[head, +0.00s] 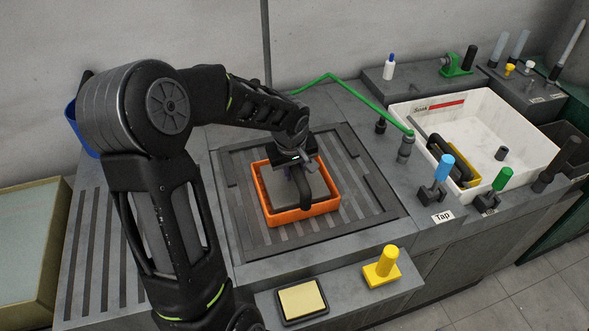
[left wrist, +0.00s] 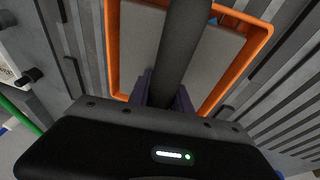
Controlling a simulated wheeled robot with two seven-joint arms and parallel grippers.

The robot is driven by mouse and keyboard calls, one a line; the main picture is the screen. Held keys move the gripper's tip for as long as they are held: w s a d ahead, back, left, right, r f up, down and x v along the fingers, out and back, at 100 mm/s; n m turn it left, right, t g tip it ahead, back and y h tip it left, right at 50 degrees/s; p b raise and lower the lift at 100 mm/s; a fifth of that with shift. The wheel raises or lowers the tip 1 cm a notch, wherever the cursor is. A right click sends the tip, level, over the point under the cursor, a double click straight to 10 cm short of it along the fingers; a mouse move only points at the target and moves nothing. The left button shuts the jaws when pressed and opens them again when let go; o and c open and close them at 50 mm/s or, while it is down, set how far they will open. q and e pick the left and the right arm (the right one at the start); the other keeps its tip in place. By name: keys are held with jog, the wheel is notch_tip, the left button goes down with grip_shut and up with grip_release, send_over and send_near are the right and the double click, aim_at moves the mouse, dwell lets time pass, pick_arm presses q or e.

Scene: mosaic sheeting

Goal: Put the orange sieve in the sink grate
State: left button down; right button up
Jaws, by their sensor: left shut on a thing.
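The orange sieve (head: 303,212) is a shallow square tray with a grey inside and a dark arched handle (head: 305,190). It is over the dark slatted panel (head: 361,204) in the middle of the counter, roughly level; I cannot tell if it touches the slats. My left gripper (head: 298,170) is above it, shut on the handle. In the left wrist view, the handle (left wrist: 183,50) runs between the fingers (left wrist: 163,92), with the orange rim (left wrist: 112,45) behind. My right gripper is not in view.
A yellow piece with a dark handle (head: 437,152) is in the basin's left side. A green hose (head: 370,97), a blue-topped tap (head: 442,170) and a green-topped tap (head: 500,180) stand near the basin. A yellow knob (head: 386,262) and a yellow pad (head: 302,298) are in front.

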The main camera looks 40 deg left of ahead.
pick_arm(q)
jog(key=shift+f, duration=0.15)
jog(key=c, duration=1.2)
grip_release()
jog(key=shift+o, duration=0.2)
jog(key=shift+r, duration=0.4)
jog(key=b+v, duration=0.2)
jog(key=v, duration=0.9)
jog(key=shift+s+r, duration=0.15)
jog(key=shift+r, duration=0.15)
